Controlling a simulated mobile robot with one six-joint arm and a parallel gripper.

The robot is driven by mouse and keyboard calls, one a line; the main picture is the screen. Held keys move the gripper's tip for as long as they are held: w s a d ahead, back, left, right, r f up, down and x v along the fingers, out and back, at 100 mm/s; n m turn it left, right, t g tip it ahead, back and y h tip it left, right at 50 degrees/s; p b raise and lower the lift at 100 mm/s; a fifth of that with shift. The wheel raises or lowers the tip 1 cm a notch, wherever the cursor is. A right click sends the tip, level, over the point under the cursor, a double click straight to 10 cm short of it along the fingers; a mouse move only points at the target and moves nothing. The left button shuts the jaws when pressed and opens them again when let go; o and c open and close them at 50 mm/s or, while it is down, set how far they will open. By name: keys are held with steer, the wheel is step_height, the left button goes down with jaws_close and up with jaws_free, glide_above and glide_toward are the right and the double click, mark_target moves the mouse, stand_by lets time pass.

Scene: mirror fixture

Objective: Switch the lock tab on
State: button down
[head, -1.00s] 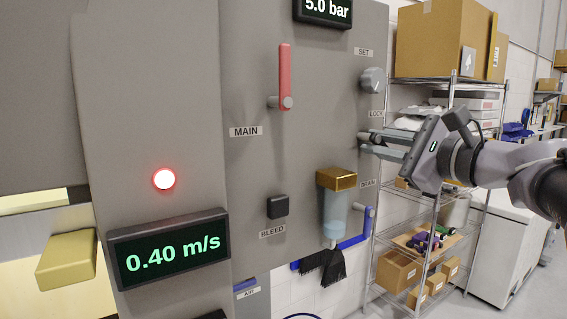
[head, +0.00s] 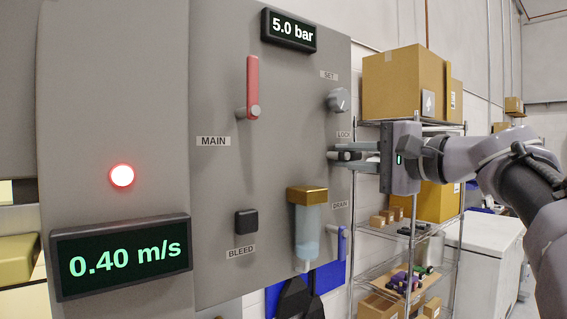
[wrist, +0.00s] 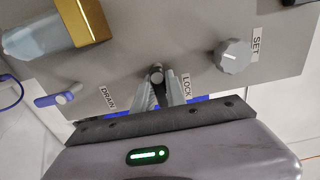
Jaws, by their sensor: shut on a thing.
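The lock tab (wrist: 157,72) is a small dark, round-ended piece on the grey panel, beside the LOCK label (wrist: 186,86). My gripper (wrist: 159,88) is shut on it, one grey finger on each side. In the head view my gripper (head: 340,155) reaches in from the right to the panel's right edge, just below the LOCK label (head: 344,134). The fingers hide most of the tab there, and I cannot tell its angle.
The SET knob (head: 339,100) is above my gripper. The gold-topped bowl (head: 307,225) and blue DRAIN handle (head: 341,243) are below. The red MAIN lever (head: 252,88) and black BLEED button (head: 246,222) are further left. A shelf with boxes (head: 405,85) stands behind.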

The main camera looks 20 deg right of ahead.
stand_by(0.5)
steer(key=c, duration=1.4)
jaws_free()
steer(key=shift+o, duration=0.2)
steer(key=v, duration=1.7)
steer(key=shift+s+b, duration=0.25)
steer(key=shift+b, duration=0.05)
